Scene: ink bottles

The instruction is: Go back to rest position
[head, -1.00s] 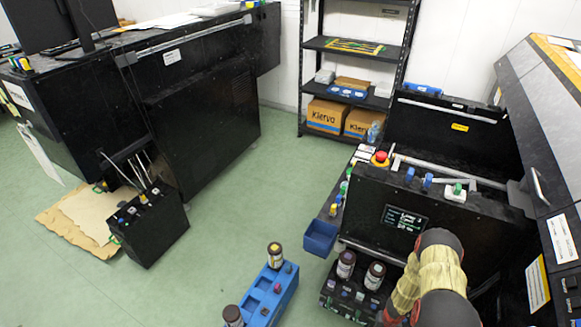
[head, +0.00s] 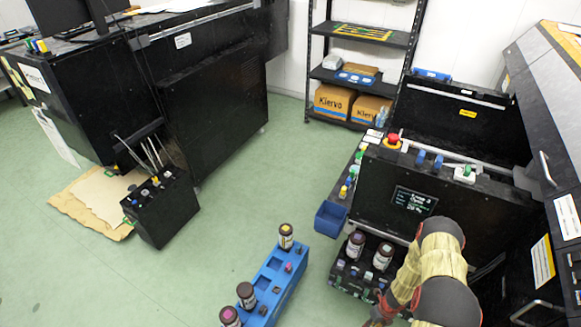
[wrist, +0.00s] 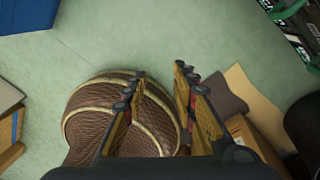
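My gripper (wrist: 160,74) shows in the wrist view with its two fingers apart and nothing held between them. Floor and a large brown woven round shape lie behind the fingers. In the head view my arm is bent at the lower right, and its gripper end is mostly out of sight at the bottom edge. Dark ink bottles stand in a blue holder (head: 267,285): one at the far end (head: 286,237) and two at the near end (head: 246,294). Two more bottles (head: 355,245) stand upright in a black rack (head: 345,282) in front of the machine.
A black machine (head: 400,195) with a screen and red button stands beside my arm. A small blue bin (head: 330,219) is at its left side. A black box (head: 165,212) and cardboard (head: 90,205) lie on the left. Green floor (head: 225,215) is clear in the middle.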

